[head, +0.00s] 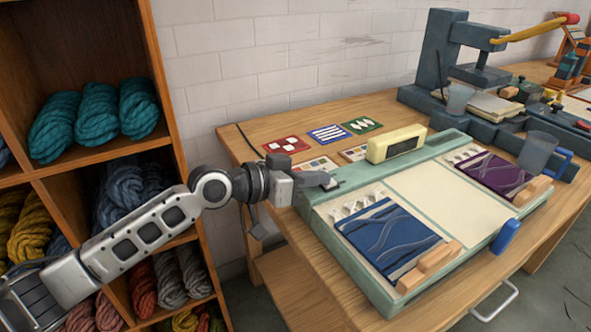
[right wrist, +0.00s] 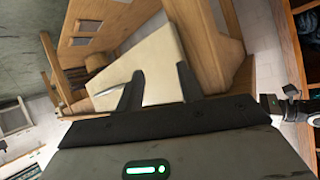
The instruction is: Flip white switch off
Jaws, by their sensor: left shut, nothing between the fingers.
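A pale green press-like board (head: 420,205) lies on the wooden table, with a cream box with a dark display (head: 397,144) on its back edge. My left gripper (head: 326,181) is shut and empty, with its fingertips at the board's back left corner. A small pale piece shows at the fingertips. I cannot tell if it is the white switch or which way a switch is set, as the gripper covers that spot. My right gripper (right wrist: 160,88) shows in the right wrist view, fingers apart and nothing between them.
Blue (head: 385,237) and purple (head: 487,174) patterned panels lie on the board, with wooden blocks beside them. Patterned cards (head: 327,134) lie behind it. A wool shelf (head: 165,60) stands close to my left arm. A dark press (head: 445,60) stands at the back right.

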